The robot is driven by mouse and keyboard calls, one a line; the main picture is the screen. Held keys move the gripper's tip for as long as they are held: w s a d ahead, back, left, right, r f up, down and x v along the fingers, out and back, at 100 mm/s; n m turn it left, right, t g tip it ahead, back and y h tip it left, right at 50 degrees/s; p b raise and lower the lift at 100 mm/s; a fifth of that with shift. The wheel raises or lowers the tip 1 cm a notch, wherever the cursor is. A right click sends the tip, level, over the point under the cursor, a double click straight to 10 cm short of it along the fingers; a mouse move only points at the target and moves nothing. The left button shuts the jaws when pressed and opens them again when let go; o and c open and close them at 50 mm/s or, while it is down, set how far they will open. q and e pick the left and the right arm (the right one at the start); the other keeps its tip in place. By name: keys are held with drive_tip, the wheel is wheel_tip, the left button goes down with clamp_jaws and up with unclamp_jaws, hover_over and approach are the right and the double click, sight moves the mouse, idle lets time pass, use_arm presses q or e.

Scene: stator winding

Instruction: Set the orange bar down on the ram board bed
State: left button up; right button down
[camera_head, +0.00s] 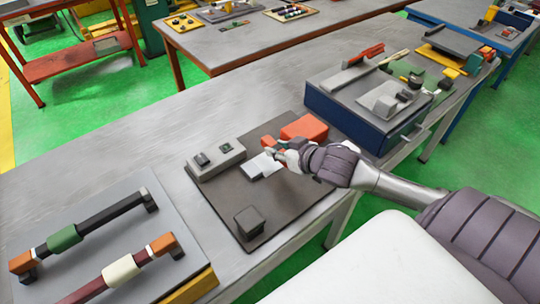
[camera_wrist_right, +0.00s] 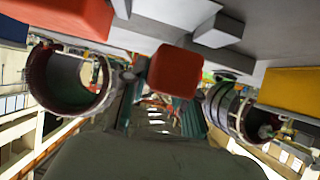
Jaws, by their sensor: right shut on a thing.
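My right gripper (camera_head: 281,156) is shut on the orange bar, over the middle of a flat dark board (camera_head: 290,198) on the bench. A small part of the orange bar (camera_head: 268,143) shows beside the fingers. In the right wrist view the bar (camera_wrist_right: 175,72) shows as a red-orange end between the two fingers. A pale flat piece (camera_head: 258,167), which may be the bed, lies just below and left of the gripper. Whether the bar touches it cannot be told. My left gripper is not in view.
A larger orange block (camera_head: 304,127) stands on the board close behind the gripper. A grey box with buttons (camera_head: 215,160) is at its left and a dark block (camera_head: 250,222) at its front. A blue-sided fixture (camera_head: 350,118) stands to the right. The board's front right is clear.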

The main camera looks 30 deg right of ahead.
drive_tip(key=x, duration=0.4)
drive_tip(key=shift+d, duration=0.1)
drive_tip(key=shift+w+f+p, duration=0.1)
drive_tip(key=shift+f+p, duration=0.2)
drive_tip(key=shift+f, duration=1.9)
drive_tip(key=c, duration=0.9)
unclamp_jaws()
drive_tip(key=shift+f, duration=0.1)
drive_tip(key=v, duration=1.2)
